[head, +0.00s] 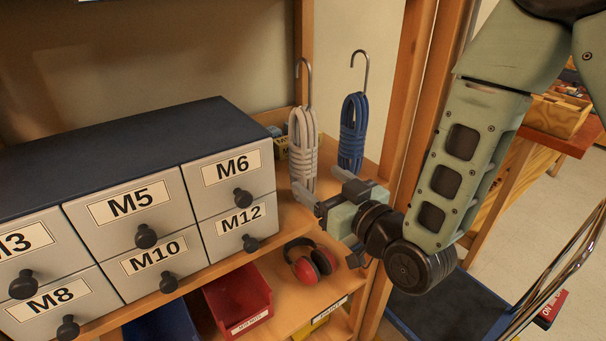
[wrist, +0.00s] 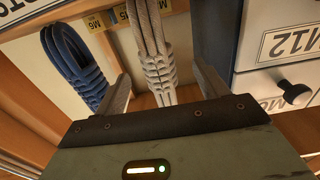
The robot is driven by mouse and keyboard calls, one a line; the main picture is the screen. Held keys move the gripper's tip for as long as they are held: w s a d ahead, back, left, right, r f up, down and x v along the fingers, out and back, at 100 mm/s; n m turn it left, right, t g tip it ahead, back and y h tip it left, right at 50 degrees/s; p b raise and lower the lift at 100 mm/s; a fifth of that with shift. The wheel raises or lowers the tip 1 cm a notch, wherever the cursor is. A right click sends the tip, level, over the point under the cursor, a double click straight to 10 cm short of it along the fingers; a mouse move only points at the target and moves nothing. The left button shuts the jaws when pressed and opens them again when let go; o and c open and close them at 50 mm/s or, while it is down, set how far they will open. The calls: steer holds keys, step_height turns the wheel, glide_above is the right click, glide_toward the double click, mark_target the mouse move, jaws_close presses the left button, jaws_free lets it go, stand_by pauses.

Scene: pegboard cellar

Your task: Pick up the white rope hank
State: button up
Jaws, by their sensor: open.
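The white rope hank (head: 303,142) hangs from a metal hook in the head view, bound with coils around its middle and lower part. In the wrist view the white rope hank (wrist: 157,62) shows between and beyond the two open fingers, touching neither as far as I can see. My gripper (head: 322,184) is open and empty, at the hank's lower right in the head view. Its two fingers also show in the wrist view (wrist: 163,86). How deep the hank lies between the fingers is unclear.
A blue rope hank (head: 352,132) hangs just right of the white one; it also shows in the wrist view (wrist: 75,62). A grey drawer cabinet (head: 190,180) stands close on the left. Red earmuffs (head: 312,262) and a red bin (head: 238,300) sit on the shelf below. A wooden post (head: 405,90) stands right.

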mark_target(300, 163)
steer(key=b, duration=0.3)
steer(key=shift+w+a+f, duration=0.2)
steer(key=shift+w+a, duration=0.05)
steer(key=shift+r+p+x, duration=0.25)
steer(key=shift+p+x, duration=0.35)
steer(key=shift+x, duration=0.5)
steer(key=shift+d+p+x, duration=0.25)
steer(key=shift+p+x, duration=0.35)
steer(key=shift+x, duration=2.15)
steer(key=shift+w+f, duration=0.1)
steer(key=shift+w, duration=0.05)
steer(key=c, duration=1.2)
